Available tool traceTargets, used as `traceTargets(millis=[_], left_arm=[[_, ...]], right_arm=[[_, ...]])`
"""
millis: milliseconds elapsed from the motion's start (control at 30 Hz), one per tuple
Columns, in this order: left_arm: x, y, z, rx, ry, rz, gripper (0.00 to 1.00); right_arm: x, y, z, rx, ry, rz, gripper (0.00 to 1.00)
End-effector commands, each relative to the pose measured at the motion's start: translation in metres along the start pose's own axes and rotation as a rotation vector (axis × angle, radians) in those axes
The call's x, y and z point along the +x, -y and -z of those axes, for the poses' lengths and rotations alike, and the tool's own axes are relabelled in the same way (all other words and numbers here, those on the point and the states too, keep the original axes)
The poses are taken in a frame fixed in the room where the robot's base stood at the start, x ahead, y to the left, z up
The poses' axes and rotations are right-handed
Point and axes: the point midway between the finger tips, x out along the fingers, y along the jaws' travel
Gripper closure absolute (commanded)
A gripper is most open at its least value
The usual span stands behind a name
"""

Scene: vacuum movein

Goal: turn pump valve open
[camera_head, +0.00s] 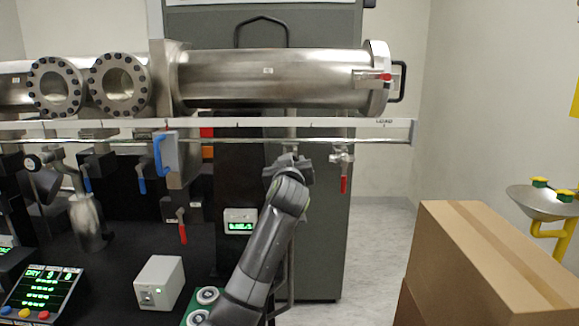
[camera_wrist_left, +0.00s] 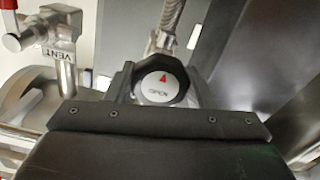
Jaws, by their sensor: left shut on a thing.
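A black pump valve knob (camera_wrist_left: 155,84) with a pale round face fills the middle of the left wrist view. A red arrow on its face points up in that picture, above small lettering that looks like OPEN. My left gripper (camera_wrist_left: 157,88) is shut on the knob, one finger on each side of it. In the head view my left gripper (camera_head: 288,166) is below the metal rail and hides the knob. A braided metal hose (camera_wrist_left: 165,30) rises behind the knob. My right gripper is not in view.
A red-handled valve tagged VENT (camera_wrist_left: 60,35) is close beside the gripper; it also shows in the head view (camera_head: 343,170). A steel chamber (camera_head: 270,80) lies above the rail (camera_head: 370,140).

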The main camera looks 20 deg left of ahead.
Motion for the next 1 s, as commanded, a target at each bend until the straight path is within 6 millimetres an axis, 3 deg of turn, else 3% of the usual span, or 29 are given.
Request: traceTargets(millis=[267, 300, 433, 767, 1000], left_arm=[[0.0, 0.0, -0.001, -0.004, 0.003, 0.0, 0.74], [0.0, 0.0, -0.001, -0.004, 0.003, 0.0, 0.46], [0.0, 0.0, -0.001, -0.003, 0.003, 0.0, 0.3], [-0.002, 0.0, -0.001, -0.002, 0.001, 0.0, 0.3], [-0.023, 0.0, -0.002, -0.003, -0.001, -0.002, 0.3]], right_arm=[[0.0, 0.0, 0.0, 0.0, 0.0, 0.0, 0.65], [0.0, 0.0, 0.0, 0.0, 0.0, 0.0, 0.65], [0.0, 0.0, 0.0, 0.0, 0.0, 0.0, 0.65], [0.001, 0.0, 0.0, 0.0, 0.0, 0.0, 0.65], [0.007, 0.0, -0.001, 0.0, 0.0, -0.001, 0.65]])
